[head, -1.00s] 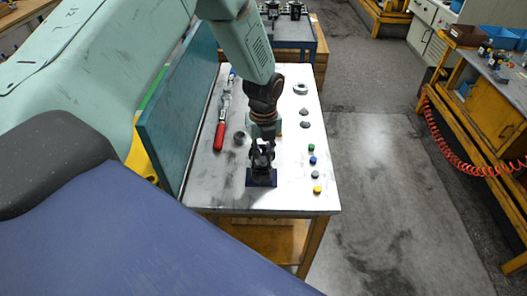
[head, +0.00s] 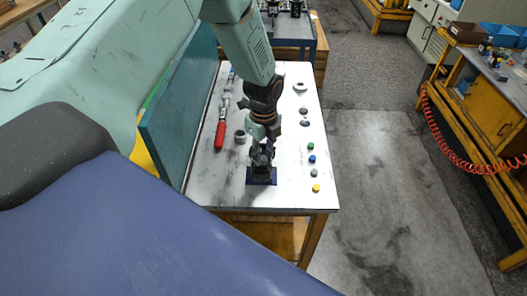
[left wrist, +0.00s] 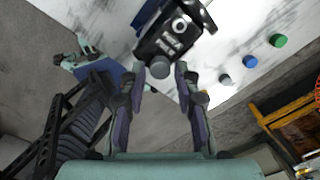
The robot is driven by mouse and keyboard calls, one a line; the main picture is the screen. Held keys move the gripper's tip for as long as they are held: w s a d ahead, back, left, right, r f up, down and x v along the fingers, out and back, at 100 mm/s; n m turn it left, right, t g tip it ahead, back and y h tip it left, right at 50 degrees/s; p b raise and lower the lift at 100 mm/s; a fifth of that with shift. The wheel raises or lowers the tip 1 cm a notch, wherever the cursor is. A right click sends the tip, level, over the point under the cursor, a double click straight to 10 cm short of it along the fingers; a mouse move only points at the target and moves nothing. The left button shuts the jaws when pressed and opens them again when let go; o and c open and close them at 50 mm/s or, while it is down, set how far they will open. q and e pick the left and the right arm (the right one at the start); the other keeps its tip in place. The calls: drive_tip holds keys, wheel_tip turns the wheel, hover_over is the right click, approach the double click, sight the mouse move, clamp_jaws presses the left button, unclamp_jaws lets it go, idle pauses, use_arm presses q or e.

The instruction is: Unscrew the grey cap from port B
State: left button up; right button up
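The black hydraulic motor (head: 262,172) stands on a dark blue pad near the front edge of the white table, partly hidden by my left gripper (head: 262,150). In the left wrist view, the motor (left wrist: 172,36) shows a pale round port (left wrist: 180,25) and a grey cap (left wrist: 160,70) on its near side. My left gripper (left wrist: 161,74) is open, with its fingertips on either side of this grey cap. A small gap shows between each fingertip and the cap. I cannot read any port letter. My right gripper is not in view.
Loose green (head: 310,146), blue (head: 312,159), grey (head: 314,173) and yellow (head: 316,188) caps lie in a row at the table's right. A red-handled tool (head: 220,135) and a dark ring (head: 240,137) lie left. A teal panel (head: 180,110) borders the table's left side.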

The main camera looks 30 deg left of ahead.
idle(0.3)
use_arm(q)
drive_tip(key=shift+m+b, duration=0.45)
drive_tip(key=shift+m, duration=0.15)
drive_tip(key=m+b, duration=0.1)
drive_tip(key=m, duration=0.2)
drive_tip(key=shift+f, duration=0.1)
drive_tip(key=m+b, duration=0.1)
drive_tip(key=m, duration=0.2)
drive_tip(key=shift+m, duration=0.4)
drive_tip(key=shift+m+b, duration=0.45)
drive_tip(key=shift+m, duration=0.75)
